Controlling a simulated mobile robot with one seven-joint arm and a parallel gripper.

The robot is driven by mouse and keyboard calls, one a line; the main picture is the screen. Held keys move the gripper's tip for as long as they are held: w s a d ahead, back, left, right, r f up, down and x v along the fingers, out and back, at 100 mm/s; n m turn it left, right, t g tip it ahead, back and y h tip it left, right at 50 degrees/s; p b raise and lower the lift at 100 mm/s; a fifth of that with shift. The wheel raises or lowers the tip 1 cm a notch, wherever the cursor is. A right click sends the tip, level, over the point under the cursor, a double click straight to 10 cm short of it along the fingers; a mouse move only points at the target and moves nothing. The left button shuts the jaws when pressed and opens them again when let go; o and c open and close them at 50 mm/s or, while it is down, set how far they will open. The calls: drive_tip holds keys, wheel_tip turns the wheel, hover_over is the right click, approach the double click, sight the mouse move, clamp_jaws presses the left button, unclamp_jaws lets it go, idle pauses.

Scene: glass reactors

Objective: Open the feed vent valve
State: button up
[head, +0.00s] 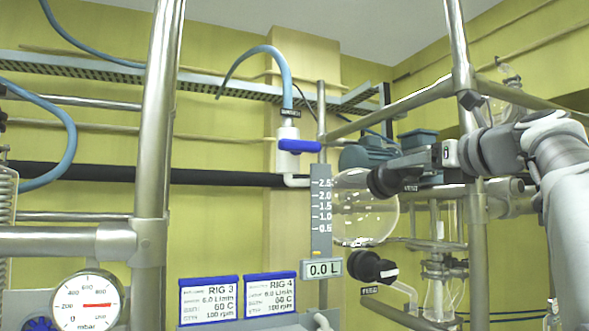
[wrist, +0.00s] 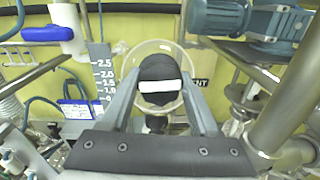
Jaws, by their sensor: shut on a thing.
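The vent valve has a round black knob (head: 379,183) beside the upper part of the glass feed vessel (head: 362,215). A VENT label (head: 411,188) sits next to it. In the wrist view the knob (wrist: 158,72) lies between my two fingers, and its white bar (wrist: 157,86) lies about level across the picture. My gripper (head: 392,176) reaches in from the right and is shut on this knob; its fingers also show in the wrist view (wrist: 158,84). The knob partly hides the vessel behind it.
A black FEED valve knob (head: 372,267) with a white bar is below the vessel. A level scale (head: 321,215) and a 0.0 L display (head: 324,268) stand left. A blue-handled valve (head: 299,146) is above. Steel posts (head: 462,90) and a blue motor (head: 370,153) are close to my arm.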

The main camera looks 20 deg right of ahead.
drive_tip(key=n+y, duration=0.1)
drive_tip(key=n, duration=0.4)
drive_tip(key=shift+y, duration=0.4)
drive_tip(key=n, duration=0.2)
drive_tip(key=n+g+y, duration=0.1)
drive_tip(key=n, duration=0.2)
drive_tip(key=shift+n+g+y, duration=0.3)
drive_tip(key=n+g, duration=0.1)
drive_tip(key=n, duration=0.4)
drive_tip(key=shift+y, duration=0.4)
drive_tip(key=shift+n+g, duration=0.7)
drive_tip(key=shift+n, duration=1.7)
drive_tip(key=o, duration=1.4)
drive_tip(key=shift+s, duration=0.1)
